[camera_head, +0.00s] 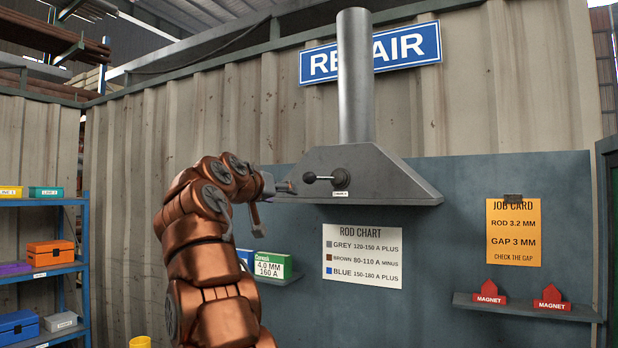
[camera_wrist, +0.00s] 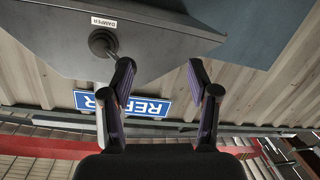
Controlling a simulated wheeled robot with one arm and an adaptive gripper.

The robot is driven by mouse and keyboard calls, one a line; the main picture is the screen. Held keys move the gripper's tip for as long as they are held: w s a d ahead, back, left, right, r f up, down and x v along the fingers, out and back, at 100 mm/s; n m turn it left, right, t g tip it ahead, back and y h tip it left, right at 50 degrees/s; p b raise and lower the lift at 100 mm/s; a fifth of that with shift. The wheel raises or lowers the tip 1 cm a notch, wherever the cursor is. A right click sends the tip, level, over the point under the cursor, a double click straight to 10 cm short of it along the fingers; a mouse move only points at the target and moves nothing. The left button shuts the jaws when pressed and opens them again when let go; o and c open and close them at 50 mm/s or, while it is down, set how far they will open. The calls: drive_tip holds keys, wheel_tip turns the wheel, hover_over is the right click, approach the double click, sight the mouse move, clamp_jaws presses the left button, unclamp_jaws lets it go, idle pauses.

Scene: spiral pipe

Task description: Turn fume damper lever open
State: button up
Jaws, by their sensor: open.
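The fume damper lever (camera_head: 322,178) is a short rod with a dark ball knob, on a round dark pivot on the front of the grey fume hood (camera_head: 385,178). It points left, about level, in the head view. A small label sits below the pivot. In the wrist view the pivot (camera_wrist: 103,42) is at upper left, beside a label reading DAMPER, and the rod runs towards the left finger; the knob is hidden there. My gripper (camera_wrist: 160,76) is open with nothing between its fingers. In the head view it is just left of the knob; contact cannot be told.
A grey duct (camera_head: 356,80) rises from the hood. A rod chart (camera_head: 362,257) hangs below it. A green carton (camera_head: 270,265) stands below my gripper. A shelf with red magnets (camera_head: 488,292) is at right, and a blue rack (camera_head: 84,260) at left.

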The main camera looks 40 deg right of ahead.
sight(306, 176)
drive_tip(key=s+r+m, duration=0.1)
drive_tip(key=s+d+r+h, duration=0.1)
drive_tip(key=d+r+m+g+h, duration=0.1)
drive_tip(key=r, duration=0.1)
drive_tip(key=shift+s+m, duration=0.3)
drive_tip(key=shift+s, duration=0.1)
drive_tip(key=shift+g, duration=0.3)
drive_tip(key=p+x, duration=0.4)
drive_tip(key=x, duration=0.2)
drive_tip(key=shift+w+d+r, duration=0.1)
drive_tip(key=shift+w+d, duration=0.05)
drive_tip(key=shift+d, duration=0.2)
drive_tip(key=shift+w+d, duration=0.1)
drive_tip(key=shift+d, duration=0.4)
drive_tip(key=shift+c, duration=0.2)
drive_tip(key=shift+a, duration=0.1)
clamp_jaws()
